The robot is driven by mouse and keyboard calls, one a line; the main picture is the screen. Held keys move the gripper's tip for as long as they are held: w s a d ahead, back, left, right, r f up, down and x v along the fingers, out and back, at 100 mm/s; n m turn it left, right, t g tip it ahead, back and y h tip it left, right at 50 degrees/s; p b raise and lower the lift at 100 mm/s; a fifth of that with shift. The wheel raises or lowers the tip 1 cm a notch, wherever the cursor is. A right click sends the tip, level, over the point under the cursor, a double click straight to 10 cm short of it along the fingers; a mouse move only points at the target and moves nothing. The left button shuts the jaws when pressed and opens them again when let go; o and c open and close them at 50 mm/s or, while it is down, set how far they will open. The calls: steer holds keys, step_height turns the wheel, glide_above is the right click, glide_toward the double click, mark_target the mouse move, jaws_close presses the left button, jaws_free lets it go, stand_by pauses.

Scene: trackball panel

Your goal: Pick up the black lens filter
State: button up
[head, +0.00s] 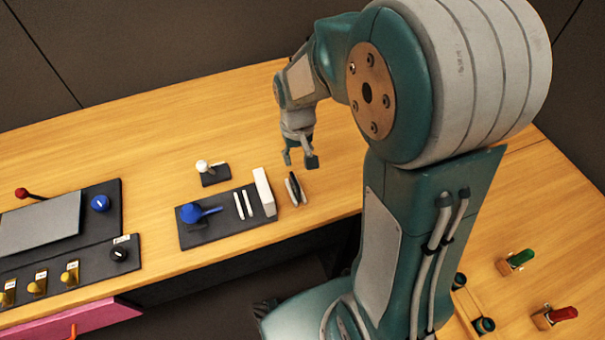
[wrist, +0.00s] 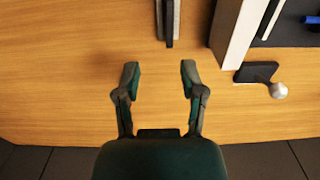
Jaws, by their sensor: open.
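A thin black piece (head: 293,186), which I take for the black lens filter, stands on edge between pale grey strips on the wooden table, right of the white block. In the wrist view a dark strip with grey sides (wrist: 169,28) shows at the top edge, cut off by the frame; I cannot tell filter from holder there. My gripper (head: 300,161) is open and empty, pointing down above the table, a little behind the filter. In the wrist view my gripper (wrist: 160,72) has its two fingers apart with bare wood between them, short of the strip.
A white upright block (head: 264,192) stands close beside the filter, at the edge of a black panel (head: 222,230) with a blue lever (head: 192,212). A white-knobbed joystick (head: 203,168) sits behind it. A larger control panel (head: 75,259) lies left. Wood right of the filter is clear.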

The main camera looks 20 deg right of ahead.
mark_target(295, 180)
steer(key=f, duration=0.4)
steer(key=shift+s+a+f, duration=0.15)
steer(key=shift+s+a, duration=0.05)
steer(key=shift+a, duration=0.1)
steer(key=shift+a+f, duration=0.3)
steer(key=shift+f, duration=0.25)
steer(key=f, duration=0.4)
steer(key=shift+s+d+f, duration=0.15)
steer(key=shift+s+f, duration=0.15)
steer(key=shift+f, duration=0.1)
steer(key=shift+a, duration=0.25)
steer(key=c, duration=0.3)
jaws_close()
steer(key=shift+d, duration=0.1)
